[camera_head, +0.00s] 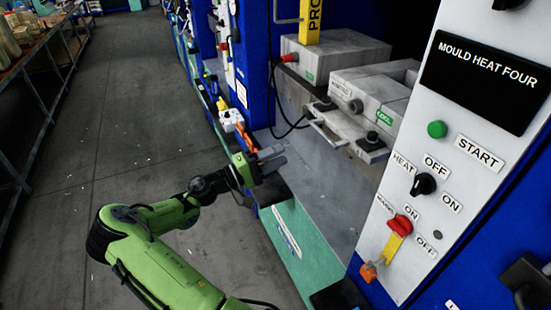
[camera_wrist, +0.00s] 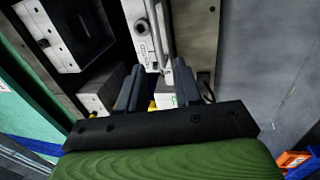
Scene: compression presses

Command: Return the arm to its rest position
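My green arm reaches from the bottom of the head view toward the press. My gripper (camera_head: 273,156) is over the front edge of the press's grey table. In the wrist view my gripper (camera_wrist: 160,88) shows two dark fingers standing apart, with nothing held between them. Beyond the fingers, the wrist view shows a grey mould block (camera_wrist: 140,27) with a metal handle. In the head view the mould with a handle (camera_head: 345,128) sits to the right of my gripper, apart from it.
A control panel with a green START button (camera_head: 437,129) and a red MAINS switch (camera_head: 400,224) stands at the right. Another grey mould (camera_head: 335,55) is behind. An orange bin (camera_wrist: 292,159) shows in the wrist view. The floor (camera_head: 130,110) at left is clear, beside a shelf (camera_head: 40,75).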

